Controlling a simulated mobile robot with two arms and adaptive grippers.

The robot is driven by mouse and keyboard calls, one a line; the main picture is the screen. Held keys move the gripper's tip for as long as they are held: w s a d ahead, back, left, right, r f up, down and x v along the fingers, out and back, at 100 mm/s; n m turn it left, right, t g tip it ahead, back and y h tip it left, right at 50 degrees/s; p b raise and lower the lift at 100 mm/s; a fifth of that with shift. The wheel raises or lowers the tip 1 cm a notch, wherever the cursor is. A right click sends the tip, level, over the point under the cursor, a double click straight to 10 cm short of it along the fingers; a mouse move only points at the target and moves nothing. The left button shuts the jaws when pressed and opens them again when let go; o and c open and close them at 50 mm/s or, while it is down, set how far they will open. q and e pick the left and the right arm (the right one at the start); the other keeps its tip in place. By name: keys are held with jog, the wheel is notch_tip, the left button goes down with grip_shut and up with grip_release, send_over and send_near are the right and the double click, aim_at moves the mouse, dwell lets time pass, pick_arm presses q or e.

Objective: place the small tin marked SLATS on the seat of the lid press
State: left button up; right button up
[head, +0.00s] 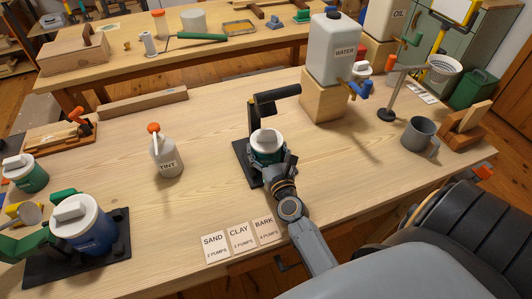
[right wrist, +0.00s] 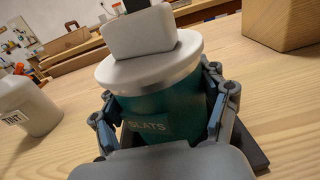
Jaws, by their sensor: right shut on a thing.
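The small tin marked SLATS (right wrist: 150,126) is dark green with a white lid and a white block-shaped knob. It also shows in the head view (head: 266,140). My right gripper (head: 267,160) is shut around its sides, and its fingers flank the tin in the right wrist view (right wrist: 165,115). The tin is upright, over or on the black base of the lid press (head: 243,165), whose black lever (head: 277,95) is raised behind it. The tin's bottom is hidden, so I cannot tell whether it touches the seat. My left gripper is not in view.
A TINT bottle (head: 166,155) stands left of the press. A WATER container (head: 335,50) sits on a wooden block (head: 322,100) behind right. SAND, CLAY and BARK cards (head: 241,238) lie in front. A blue tin (head: 82,228) stands on a black base (head: 118,250) at left.

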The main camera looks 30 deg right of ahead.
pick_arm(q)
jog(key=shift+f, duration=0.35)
pick_arm(e)
jog(key=shift+f, duration=0.3)
jog(key=shift+f, duration=0.15)
jog(key=o, duration=1.3)
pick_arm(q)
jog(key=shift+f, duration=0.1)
pick_arm(e)
jog(key=shift+r, duration=0.2)
jog(key=b+v, duration=0.1)
jog(key=v, duration=0.4)
jog(key=b+v, duration=0.1)
jog(key=v, duration=0.5)
jog(key=shift+f+b, duration=0.2)
jog(key=shift+b, duration=0.15)
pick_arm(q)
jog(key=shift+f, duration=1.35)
pick_arm(e)
jog(key=shift+s+a+r, duration=0.15)
jog(key=shift+s, duration=0.35)
